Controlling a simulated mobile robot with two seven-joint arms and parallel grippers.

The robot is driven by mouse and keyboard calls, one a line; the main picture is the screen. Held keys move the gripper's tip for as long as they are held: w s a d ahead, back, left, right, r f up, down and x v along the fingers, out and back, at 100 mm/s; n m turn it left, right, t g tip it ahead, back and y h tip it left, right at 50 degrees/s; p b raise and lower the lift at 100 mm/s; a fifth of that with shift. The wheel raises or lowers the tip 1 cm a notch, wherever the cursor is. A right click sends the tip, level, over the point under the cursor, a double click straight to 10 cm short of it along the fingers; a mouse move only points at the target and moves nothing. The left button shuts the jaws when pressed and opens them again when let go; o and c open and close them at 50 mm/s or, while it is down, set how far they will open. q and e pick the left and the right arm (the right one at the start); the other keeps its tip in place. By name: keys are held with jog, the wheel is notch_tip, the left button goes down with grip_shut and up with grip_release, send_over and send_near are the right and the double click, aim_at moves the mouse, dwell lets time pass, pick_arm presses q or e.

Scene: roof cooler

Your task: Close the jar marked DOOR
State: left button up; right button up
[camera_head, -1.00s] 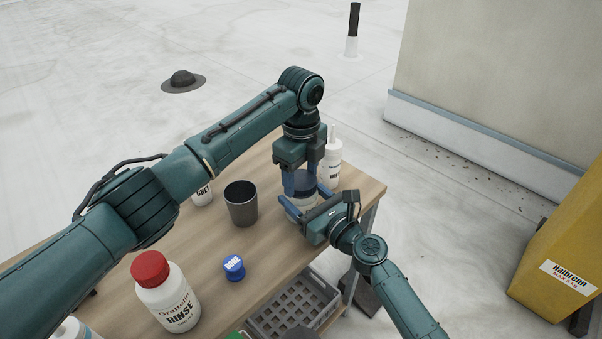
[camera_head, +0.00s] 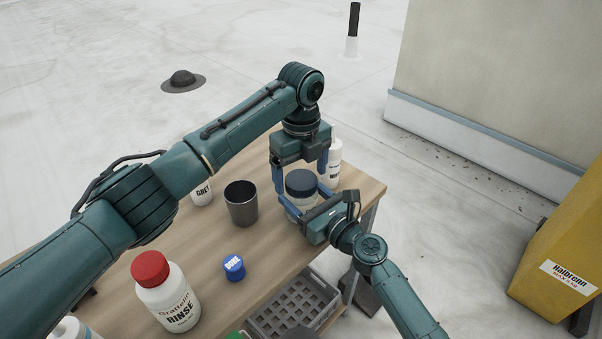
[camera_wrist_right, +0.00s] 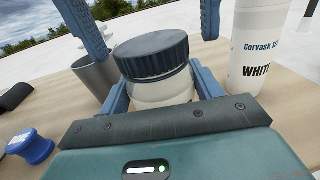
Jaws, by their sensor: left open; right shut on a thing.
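A pale jar (camera_head: 297,204) with a dark blue ribbed lid (camera_head: 301,182) stands at the table's right edge. In the right wrist view the lid (camera_wrist_right: 152,55) sits on top of the jar body (camera_wrist_right: 162,92), looking about level. No DOOR marking can be read on it. My right gripper (camera_head: 304,205) is shut on the jar body, one finger on each side. My left gripper (camera_head: 300,174) points down over the lid, its fingers spread wide on either side and clear of it. Its two fingers also show in the right wrist view (camera_wrist_right: 146,28).
A white bottle (camera_head: 334,160) labelled WHITE stands close behind the jar. A dark cup (camera_head: 241,204), a small blue lidded item (camera_head: 234,268) and a red-capped RINSE bottle (camera_head: 168,297) stand left. A grey crate (camera_head: 268,326) is below the table edge.

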pick_arm(q)
notch_tip(320, 180, up, 11)
jog(key=shift+r, duration=0.15)
pick_arm(e)
jog(key=o, duration=2)
jog(key=shift+c, duration=0.2)
jog(key=v, duration=1.3)
pick_arm(q)
jog(key=shift+f, duration=0.2)
pick_arm(e)
jog(key=shift+s+d, duration=0.1)
